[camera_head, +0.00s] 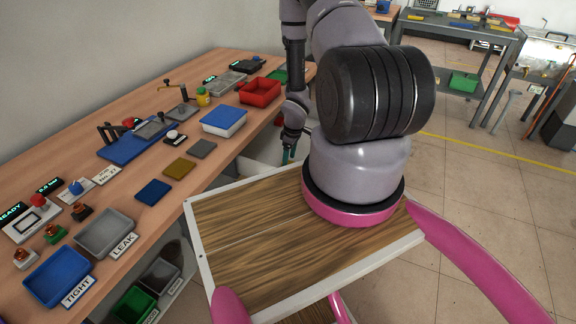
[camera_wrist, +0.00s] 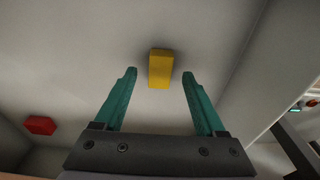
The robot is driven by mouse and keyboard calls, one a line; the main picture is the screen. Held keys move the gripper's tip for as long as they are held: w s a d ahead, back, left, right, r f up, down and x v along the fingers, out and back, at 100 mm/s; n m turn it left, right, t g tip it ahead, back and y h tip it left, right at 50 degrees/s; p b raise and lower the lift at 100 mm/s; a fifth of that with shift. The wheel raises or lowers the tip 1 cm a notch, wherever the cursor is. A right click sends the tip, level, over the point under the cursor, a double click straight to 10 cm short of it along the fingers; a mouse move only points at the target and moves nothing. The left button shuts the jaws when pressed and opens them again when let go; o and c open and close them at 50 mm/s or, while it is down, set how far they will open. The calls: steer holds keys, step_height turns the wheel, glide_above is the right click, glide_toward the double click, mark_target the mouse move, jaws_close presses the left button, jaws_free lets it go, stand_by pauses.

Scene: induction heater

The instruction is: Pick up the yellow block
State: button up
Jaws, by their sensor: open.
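The yellow block (camera_wrist: 160,68) shows in the wrist view, on a pale grey surface, just beyond and between the fingertips of my gripper (camera_wrist: 160,78). The two teal fingers are spread apart, with a clear gap on each side of the block. Nothing is held. In the head view, a small part of my gripper (camera_head: 288,154) shows beside the workbench edge, near a pale bin below the bench. The yellow block cannot be made out in the head view.
A red block (camera_wrist: 40,125) lies on the same pale surface at the left. A pale wall (camera_wrist: 232,95) rises on the right of it. The wooden workbench (camera_head: 60,145) carries trays, including a blue-topped box (camera_head: 223,120) and a red bin (camera_head: 260,92).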

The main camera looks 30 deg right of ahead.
mark_target(289, 162)
steer(key=shift+w+f, duration=0.1)
steer(key=shift+f, duration=0.55)
jaws_close()
step_height(289, 162, up, 10)
